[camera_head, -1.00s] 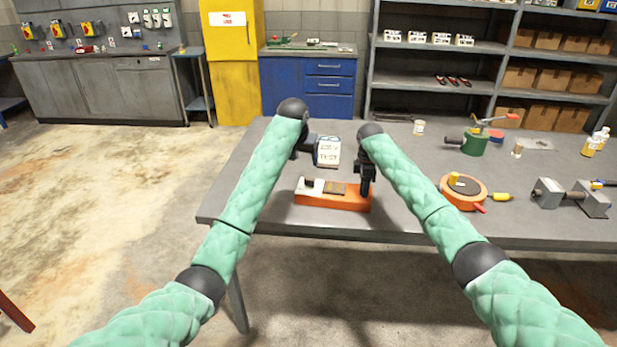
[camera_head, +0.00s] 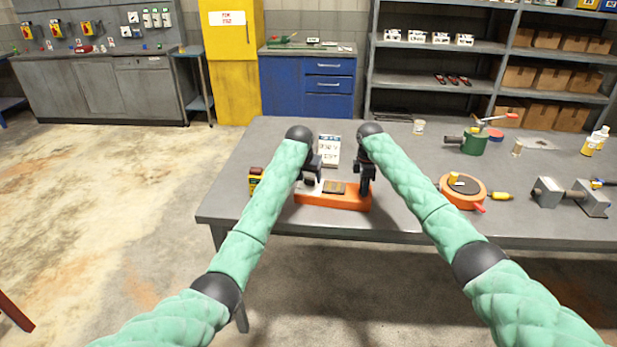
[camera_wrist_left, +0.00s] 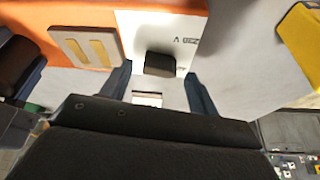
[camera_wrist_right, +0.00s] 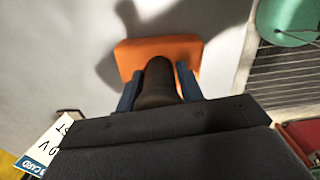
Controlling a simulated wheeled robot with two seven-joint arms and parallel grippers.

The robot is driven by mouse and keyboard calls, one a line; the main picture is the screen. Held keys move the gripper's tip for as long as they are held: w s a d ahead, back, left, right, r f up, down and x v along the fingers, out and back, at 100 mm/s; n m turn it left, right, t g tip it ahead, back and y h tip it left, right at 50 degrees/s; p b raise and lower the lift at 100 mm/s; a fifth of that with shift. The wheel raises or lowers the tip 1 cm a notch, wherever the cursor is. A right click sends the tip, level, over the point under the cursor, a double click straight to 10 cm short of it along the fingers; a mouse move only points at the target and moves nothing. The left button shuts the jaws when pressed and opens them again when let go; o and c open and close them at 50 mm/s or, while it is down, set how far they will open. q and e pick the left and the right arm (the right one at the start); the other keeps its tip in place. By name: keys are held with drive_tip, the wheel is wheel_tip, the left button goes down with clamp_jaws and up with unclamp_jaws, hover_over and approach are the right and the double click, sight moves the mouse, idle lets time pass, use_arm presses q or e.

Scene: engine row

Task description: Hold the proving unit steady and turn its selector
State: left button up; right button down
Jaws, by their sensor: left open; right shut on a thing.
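The proving unit (camera_head: 335,201) is a long orange block lying near the front edge of the table, with a white panel at its left end. Its black selector knob (camera_wrist_left: 160,64) stands on that white panel, with printed marks beside it. My left gripper (camera_head: 311,180) is open above the white end; in the left wrist view its fingers (camera_wrist_left: 160,88) stand either side of the knob, apparently not touching it. My right gripper (camera_head: 366,187) is shut on a dark upright handle (camera_wrist_right: 157,84) at the unit's orange right end (camera_wrist_right: 190,48).
A white card (camera_head: 330,150) stands behind the unit. A yellow meter-like item (camera_head: 255,182) sits just left of it. To the right are an orange round device (camera_head: 463,190), a green device (camera_head: 474,142) and a grey vise-like fixture (camera_head: 570,196). The table's left corner is clear.

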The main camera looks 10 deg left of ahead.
use_arm(q)
drive_tip(key=shift+w+f, duration=0.1)
drive_tip(key=shift+f, duration=0.25)
drive_tip(key=shift+c, duration=0.4)
drive_tip(key=c, duration=0.9)
drive_tip(key=n+y, duration=0.1)
drive_tip(key=n, duration=0.2)
drive_tip(key=shift+d, duration=0.2)
drive_tip(key=shift+n+y, duration=1)
drive_tip(key=shift+n, duration=1.5)
drive_tip(key=shift+d, duration=0.1)
